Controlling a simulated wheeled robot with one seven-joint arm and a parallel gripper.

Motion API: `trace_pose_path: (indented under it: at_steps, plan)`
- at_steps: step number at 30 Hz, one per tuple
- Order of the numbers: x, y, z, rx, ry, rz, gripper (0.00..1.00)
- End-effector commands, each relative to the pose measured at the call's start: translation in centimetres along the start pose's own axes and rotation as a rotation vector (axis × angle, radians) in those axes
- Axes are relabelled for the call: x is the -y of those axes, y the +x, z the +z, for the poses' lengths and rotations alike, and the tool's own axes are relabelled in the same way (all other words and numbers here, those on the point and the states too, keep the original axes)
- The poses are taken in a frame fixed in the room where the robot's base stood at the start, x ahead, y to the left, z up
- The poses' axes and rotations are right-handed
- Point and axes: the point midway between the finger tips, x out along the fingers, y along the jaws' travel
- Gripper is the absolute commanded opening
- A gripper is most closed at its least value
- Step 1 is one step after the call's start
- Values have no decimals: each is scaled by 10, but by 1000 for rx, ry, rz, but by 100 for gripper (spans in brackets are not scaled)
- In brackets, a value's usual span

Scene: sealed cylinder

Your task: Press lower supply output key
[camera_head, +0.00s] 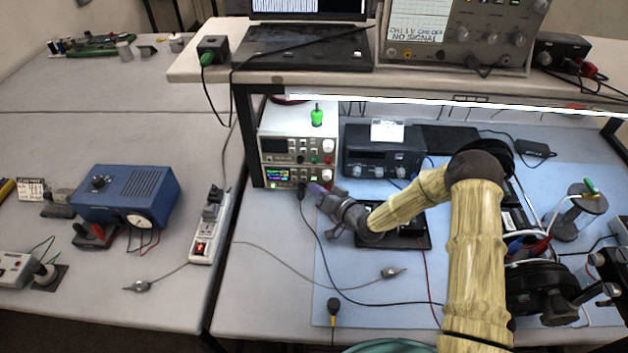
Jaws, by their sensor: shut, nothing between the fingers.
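Two power supplies are stacked under the shelf on the left of the bench. The upper supply (285,146) is white with a dark display. The lower supply (278,177) has a lit display with coloured readouts and a green light at its left. My gripper (315,188) is shut and empty, with its purplish tip close to the lower supply's right front. The tip and the gripper's body cover part of that front. The output key is too small to make out, and I cannot tell whether the tip touches the panel.
A black cable hangs from the lower supply's front beside my gripper. A dark instrument (375,155) stands right of the supplies. A black tray (410,235) lies under my arm. The shelf (410,88) overhangs the supplies.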

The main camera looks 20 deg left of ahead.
Motion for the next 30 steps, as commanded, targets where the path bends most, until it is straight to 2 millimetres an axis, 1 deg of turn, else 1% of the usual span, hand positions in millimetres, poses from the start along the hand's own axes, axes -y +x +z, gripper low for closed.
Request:
trace_pose_path:
  at_steps: [6, 30]
  plan:
    - [-4, 4, -3, 0, -1, 0, 0]
    - [-6, 8, -6, -1, -1, 0, 0]
